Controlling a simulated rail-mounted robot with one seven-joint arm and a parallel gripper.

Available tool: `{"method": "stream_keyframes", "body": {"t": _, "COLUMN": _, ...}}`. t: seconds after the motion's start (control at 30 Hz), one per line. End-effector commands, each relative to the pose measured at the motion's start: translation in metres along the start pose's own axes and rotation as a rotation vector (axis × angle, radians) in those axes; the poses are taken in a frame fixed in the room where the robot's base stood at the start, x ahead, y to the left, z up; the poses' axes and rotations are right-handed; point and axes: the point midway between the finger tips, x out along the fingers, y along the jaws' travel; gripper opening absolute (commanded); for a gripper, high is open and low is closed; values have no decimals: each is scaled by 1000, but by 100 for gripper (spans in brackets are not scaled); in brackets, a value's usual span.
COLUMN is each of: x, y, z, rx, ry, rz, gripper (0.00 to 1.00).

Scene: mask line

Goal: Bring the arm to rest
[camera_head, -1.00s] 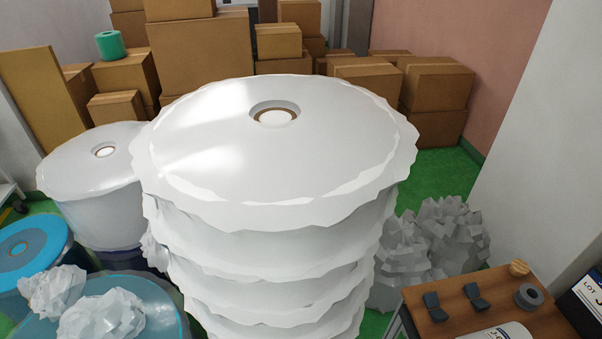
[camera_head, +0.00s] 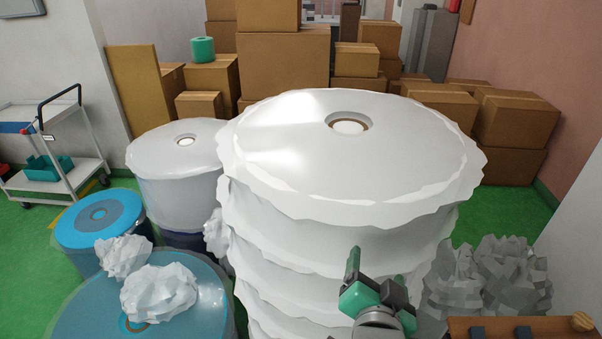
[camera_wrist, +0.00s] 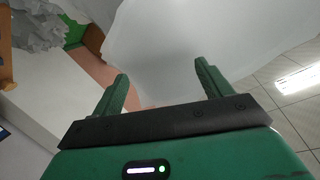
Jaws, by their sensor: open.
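My gripper (camera_head: 372,277) shows at the bottom of the head view, in front of the large stack of white rolls (camera_head: 350,180). Its green fingers point up. In the wrist view, my gripper (camera_wrist: 162,88) has its two green fingers spread apart, with nothing between them. A white surface (camera_wrist: 185,45), which looks like the stack, fills the space beyond the fingertips. I cannot tell how far the fingers are from it.
Blue rolls (camera_head: 100,218) with crumpled white pieces (camera_head: 160,292) stand at the left. Crumpled grey pieces (camera_head: 500,275) and a wooden tabletop (camera_head: 530,327) are at the right. Cardboard boxes (camera_head: 285,62) line the back. Green floor near the white cart (camera_head: 50,165) is clear.

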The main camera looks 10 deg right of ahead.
Motion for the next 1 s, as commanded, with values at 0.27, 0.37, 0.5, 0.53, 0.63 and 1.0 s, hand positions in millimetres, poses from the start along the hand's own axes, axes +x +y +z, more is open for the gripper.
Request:
{"method": "stream_keyframes", "body": {"t": 0.27, "x": -130, "y": -184, "z": -105, "rx": -263, "ry": 368, "rz": -435, "gripper": 78}}
{"method": "stream_keyframes", "body": {"t": 0.37, "x": -201, "y": -231, "z": -138, "rx": -335, "ry": 543, "rz": -567, "gripper": 78}}
{"method": "stream_keyframes", "body": {"t": 0.5, "x": -281, "y": -284, "z": -211, "rx": -386, "ry": 710, "rz": -659, "gripper": 78}}
{"method": "stream_keyframes", "body": {"t": 0.53, "x": -284, "y": -292, "z": -226, "rx": -385, "ry": 705, "rz": -657, "gripper": 78}}
{"method": "stream_keyframes", "body": {"t": 0.63, "x": -296, "y": -317, "z": -270, "rx": -381, "ry": 700, "rz": -658, "gripper": 78}}
{"method": "stream_keyframes", "body": {"t": 1.0, "x": -324, "y": -376, "z": -372, "rx": -372, "ry": 688, "rz": -663, "gripper": 78}}
